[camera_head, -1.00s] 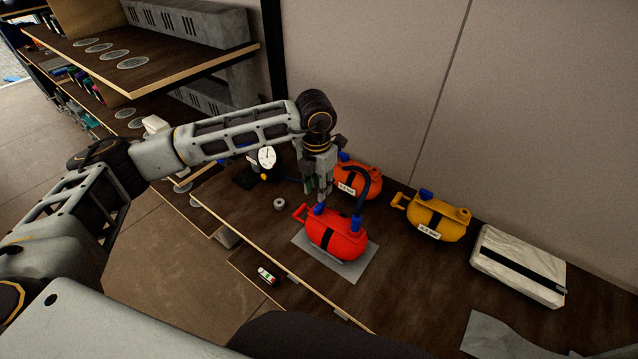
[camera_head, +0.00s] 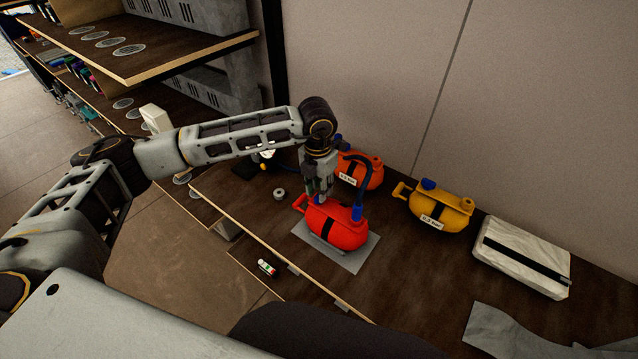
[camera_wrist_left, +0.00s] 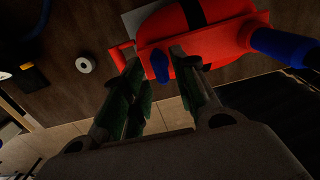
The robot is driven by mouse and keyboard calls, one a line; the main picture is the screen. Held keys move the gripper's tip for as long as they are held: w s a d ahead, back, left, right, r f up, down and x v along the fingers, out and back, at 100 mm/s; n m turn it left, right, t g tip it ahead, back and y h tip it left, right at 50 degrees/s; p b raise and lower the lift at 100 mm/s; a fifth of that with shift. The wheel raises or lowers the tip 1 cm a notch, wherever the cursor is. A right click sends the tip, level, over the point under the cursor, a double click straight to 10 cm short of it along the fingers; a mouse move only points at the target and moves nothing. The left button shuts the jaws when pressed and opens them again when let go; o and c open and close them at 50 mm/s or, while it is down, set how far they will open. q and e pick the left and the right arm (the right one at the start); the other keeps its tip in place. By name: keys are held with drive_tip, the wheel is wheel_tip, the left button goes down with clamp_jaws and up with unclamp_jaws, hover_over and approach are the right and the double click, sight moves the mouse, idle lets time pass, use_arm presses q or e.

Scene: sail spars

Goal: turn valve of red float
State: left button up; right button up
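The red float (camera_head: 337,228) sits on a grey sheet (camera_head: 361,255) on the dark table, with a black strap round it. A dark blue hose ends in a blue fitting (camera_head: 357,213) at its right side. The float's small blue valve (camera_wrist_left: 160,66) shows in the left wrist view, near the handle. My left gripper (camera_head: 322,195) reaches down over the float's left end. In the left wrist view its fingers (camera_wrist_left: 158,62) stand apart on either side of the valve, with a gap visible. Finger contact with the valve cannot be made out. My right gripper is not in view.
An orange float (camera_head: 360,172) stands behind, close to the gripper. A yellow float (camera_head: 440,208) and a strapped white package (camera_head: 522,256) are to the right. A tape roll (camera_head: 279,194) lies left of the red float. A small bottle (camera_head: 267,267) is near the front edge.

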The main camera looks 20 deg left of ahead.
use_arm(q)
drive_tip(key=shift+f+b, duration=0.95)
drive_tip(key=shift+f, duration=0.35)
drive_tip(key=shift+r, duration=0.1)
drive_tip(key=c, duration=0.6)
drive_tip(key=shift+m, duration=2.3)
drive_tip(key=m, duration=0.8)
drive_tip(key=shift+m, duration=0.3)
drive_tip(key=m, duration=0.4)
drive_tip(key=o, duration=0.8)
drive_tip(key=shift+o, duration=0.2)
drive_tip(key=shift+r, duration=0.1)
